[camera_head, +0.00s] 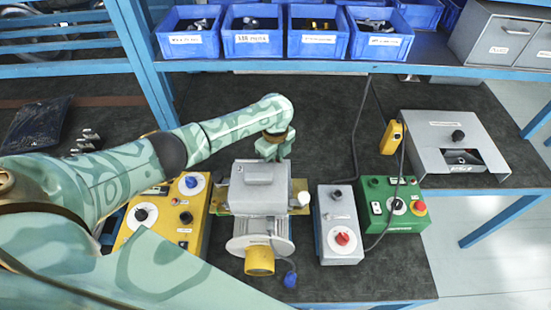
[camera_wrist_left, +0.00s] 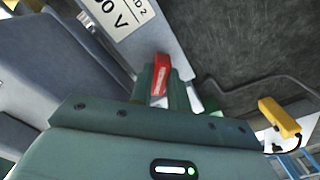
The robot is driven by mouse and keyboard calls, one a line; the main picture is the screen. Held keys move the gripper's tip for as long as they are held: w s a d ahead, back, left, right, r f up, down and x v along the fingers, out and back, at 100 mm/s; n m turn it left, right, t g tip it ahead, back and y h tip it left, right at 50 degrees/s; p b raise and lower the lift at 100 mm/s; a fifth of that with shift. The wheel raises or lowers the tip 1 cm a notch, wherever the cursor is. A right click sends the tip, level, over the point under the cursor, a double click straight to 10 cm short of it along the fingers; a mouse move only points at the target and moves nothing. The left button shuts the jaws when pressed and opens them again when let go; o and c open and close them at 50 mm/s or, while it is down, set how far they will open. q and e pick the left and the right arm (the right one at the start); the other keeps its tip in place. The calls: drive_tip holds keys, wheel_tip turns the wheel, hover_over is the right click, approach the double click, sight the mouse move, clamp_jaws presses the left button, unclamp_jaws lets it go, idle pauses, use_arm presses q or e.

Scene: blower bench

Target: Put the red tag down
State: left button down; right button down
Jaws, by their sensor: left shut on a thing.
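The red tag (camera_wrist_left: 160,72) is in the left wrist view, between the fingers of my left gripper (camera_wrist_left: 164,85), which is shut on it. In the head view my left gripper (camera_head: 271,150) is at the back edge of the grey box on the blower (camera_head: 262,188), and the tag cannot be made out there. In the wrist view a grey surface with a white voltage label (camera_wrist_left: 118,18) is just beyond the tag. I cannot tell whether the tag touches anything besides the fingers. My right gripper is not in view.
A yellow control box (camera_head: 193,222) is left of the blower. A grey box with a red knob (camera_head: 340,225) and a green box (camera_head: 393,204) are right. A yellow handset (camera_head: 392,137) and a grey metal housing (camera_head: 420,133) stand farther right. Blue bins (camera_head: 253,42) line the shelf.

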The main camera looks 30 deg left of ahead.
use_arm(q)
drive_tip(key=shift+f, duration=0.2)
drive_tip(key=c, duration=1.3)
unclamp_jaws()
drive_tip(key=shift+c, duration=0.2)
wheel_tip(320, 180, up, 13)
drive_tip(key=p, duration=0.4)
drive_tip(key=shift+f, duration=0.2)
drive_tip(key=shift+s+d+f, duration=0.1)
